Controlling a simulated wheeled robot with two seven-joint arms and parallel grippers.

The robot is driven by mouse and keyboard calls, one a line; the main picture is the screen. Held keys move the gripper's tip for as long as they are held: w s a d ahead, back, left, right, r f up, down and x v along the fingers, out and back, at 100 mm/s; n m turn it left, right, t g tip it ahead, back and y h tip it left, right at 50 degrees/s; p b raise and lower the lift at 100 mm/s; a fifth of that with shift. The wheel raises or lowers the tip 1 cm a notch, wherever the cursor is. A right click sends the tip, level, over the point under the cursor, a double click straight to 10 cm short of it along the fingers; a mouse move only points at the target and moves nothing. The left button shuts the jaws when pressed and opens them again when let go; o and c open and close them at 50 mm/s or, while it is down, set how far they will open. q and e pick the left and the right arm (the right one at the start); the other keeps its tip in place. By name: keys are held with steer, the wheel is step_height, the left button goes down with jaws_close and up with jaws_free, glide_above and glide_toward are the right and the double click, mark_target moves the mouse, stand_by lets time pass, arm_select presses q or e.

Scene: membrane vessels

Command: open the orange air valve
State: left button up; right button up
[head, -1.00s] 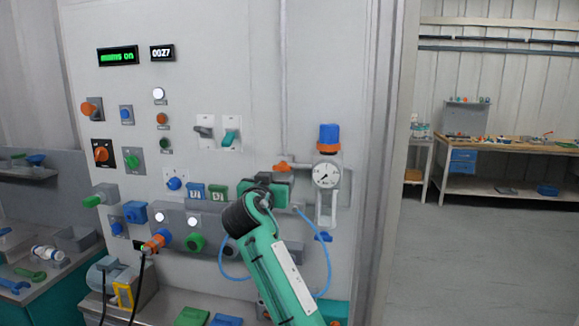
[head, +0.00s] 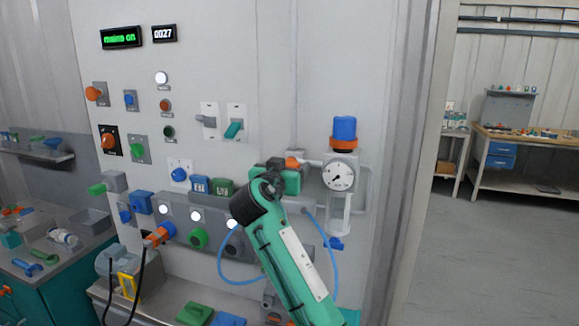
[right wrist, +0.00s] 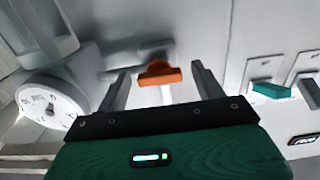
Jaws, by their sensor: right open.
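The orange air valve handle (head: 293,163) sits on a pipe on the grey panel, left of the round gauge (head: 341,175). My right gripper (head: 283,170) is at the handle and partly hides it. In the right wrist view the orange handle (right wrist: 159,74) shows between the two spread fingers of the right gripper (right wrist: 158,78), with space on both sides. The fingers are open and hold nothing. Whether the fingertips reach past the handle is hard to tell. My left gripper is in no view.
A blue-topped regulator (head: 344,131) stands above the gauge. A teal switch (head: 233,130) and a grey switch (head: 206,121) are left of the valve. A blue hose (head: 329,262) loops below it. A grey shelf with green and blue pieces (head: 194,313) juts out under the panel.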

steer(key=c, duration=1)
steer(key=shift+n, duration=0.4)
steer(key=n, duration=0.4)
steer(key=shift+n, duration=0.3)
steer(key=n+p, duration=0.1)
steer(key=n, duration=0.3)
steer(key=shift+r+n+p, duration=0.1)
steer(key=shift+n+p, duration=0.2)
steer(key=shift+p, duration=0.05)
steer(key=n+p, duration=0.2)
steer(key=n, duration=0.2)
steer(key=shift+n+p, duration=0.45)
steer(key=shift+n, duration=0.55)
